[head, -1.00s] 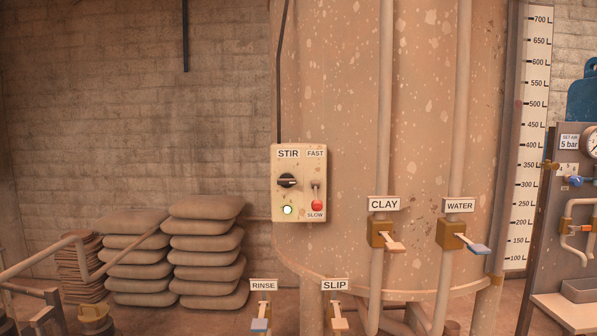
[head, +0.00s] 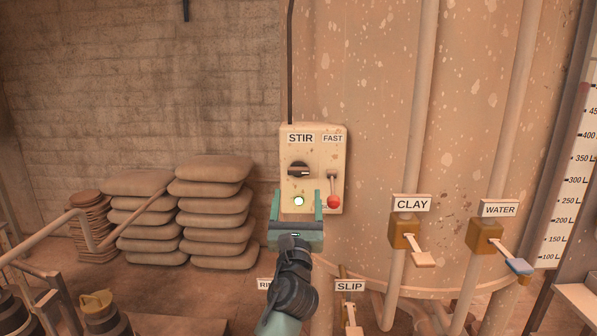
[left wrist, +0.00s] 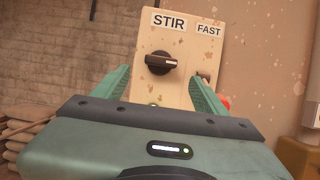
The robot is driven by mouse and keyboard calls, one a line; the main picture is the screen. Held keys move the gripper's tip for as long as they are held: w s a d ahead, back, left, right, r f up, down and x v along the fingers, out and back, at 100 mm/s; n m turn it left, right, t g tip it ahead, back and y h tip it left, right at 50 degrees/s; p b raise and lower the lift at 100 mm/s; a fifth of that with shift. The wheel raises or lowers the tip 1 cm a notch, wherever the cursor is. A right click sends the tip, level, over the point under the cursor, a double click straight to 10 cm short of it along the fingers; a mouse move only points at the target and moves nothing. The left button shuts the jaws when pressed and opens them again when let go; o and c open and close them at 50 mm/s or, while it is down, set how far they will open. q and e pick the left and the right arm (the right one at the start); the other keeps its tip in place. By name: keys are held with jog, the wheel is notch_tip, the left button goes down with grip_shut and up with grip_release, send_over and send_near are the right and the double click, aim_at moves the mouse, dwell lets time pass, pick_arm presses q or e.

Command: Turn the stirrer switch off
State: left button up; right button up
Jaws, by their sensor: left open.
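The stirrer switch is a black rotary knob (head: 299,170) under the STIR label on a cream control box (head: 339,155). Its pale pointer line lies about level, pointing right. It also shows in the left wrist view as a knob (left wrist: 161,62). A lit, pale green lamp (head: 299,201) sits below it. My left gripper (head: 298,200) is open and empty, with its green fingers in front of the lower part of the box, below the knob. In the left wrist view the knob lies between and beyond the fingertips. My right gripper is not in view.
A red-knobbed FAST/SLOW lever (head: 333,200) is close to the right finger. CLAY (head: 410,232) and WATER (head: 486,237) valves are on pipes to the right. Stacked sacks (head: 215,210) and a railing (head: 45,240) are to the left.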

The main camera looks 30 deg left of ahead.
aim_at(298, 172)
pick_arm(q)
jog(key=w+r, duration=0.1)
jog(key=w+a+r+p, duration=0.1)
jog(key=shift+w+a+r, duration=0.15)
jog(key=shift+w+a, duration=0.15)
jog(key=x, duration=0.3)
jog(key=shift+w+a+f, duration=0.1)
jog(key=shift+w+f, duration=0.05)
jog(key=shift+f, duration=0.15)
jog(key=shift+w, duration=0.15)
jog(key=shift+r, duration=0.1)
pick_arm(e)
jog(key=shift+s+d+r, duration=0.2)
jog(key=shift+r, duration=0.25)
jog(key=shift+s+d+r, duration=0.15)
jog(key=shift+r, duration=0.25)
